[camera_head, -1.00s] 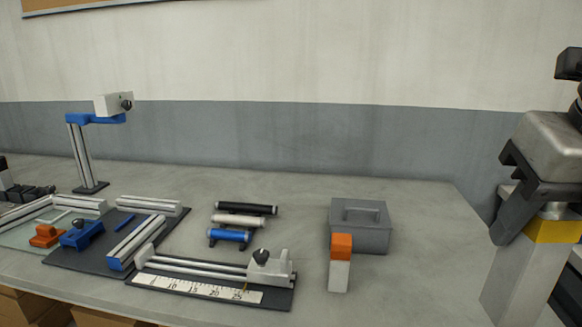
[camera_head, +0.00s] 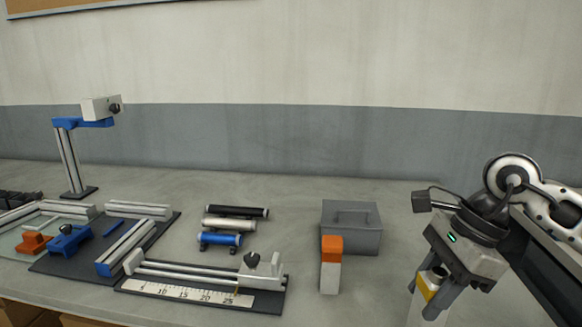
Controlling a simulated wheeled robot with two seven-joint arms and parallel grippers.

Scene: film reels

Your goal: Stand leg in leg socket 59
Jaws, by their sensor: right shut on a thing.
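My right gripper (camera_head: 434,288) is at the lower right, pointing down, with its fingers shut around a yellow-banded piece. A pale grey post, which looks like the leg (camera_head: 418,312), shows below and beside the fingers and runs toward the bottom edge of the view. The fingers hide part of it, and I cannot see its lower end. No socket marked 59 can be made out. My left gripper is not in view.
A white block with an orange top (camera_head: 331,265) stands before a grey lidded box (camera_head: 351,229), left of my right gripper. A ruler fixture (camera_head: 205,294), several rollers (camera_head: 231,224) and a blue-armed stand (camera_head: 70,160) are farther left. Bare bench lies between the rollers and the box.

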